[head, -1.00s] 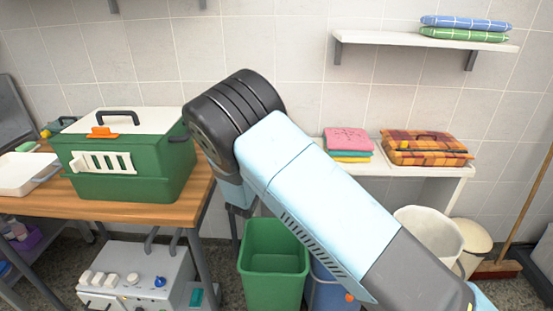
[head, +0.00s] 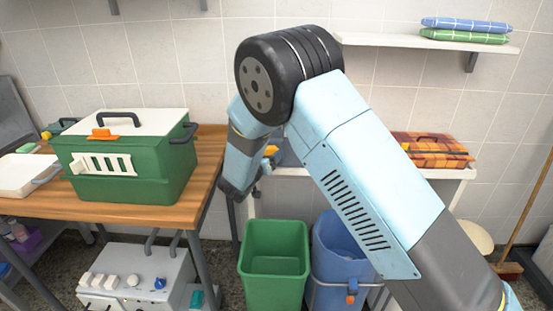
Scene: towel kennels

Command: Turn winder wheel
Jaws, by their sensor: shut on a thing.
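My arm's forearm hangs down from its big black joint to a dark wrist end beside the right edge of the wooden table. My gripper (head: 260,176) is small, dark and largely covered by my own arm; it is shut at the left end of the white side table, by a grey-blue device with a yellow part (head: 270,151). This device looks like the winder, but my arm covers most of it. The wheel's rim and the contact of the fingers cannot be made out clearly.
A green carrier box (head: 125,165) stands on the wooden table (head: 150,212) at left. A green bin (head: 272,262) and a blue bin (head: 342,250) stand below my arm. A plaid case (head: 432,148) lies on the white side table (head: 455,173). A wall shelf holds folded cloths (head: 465,30).

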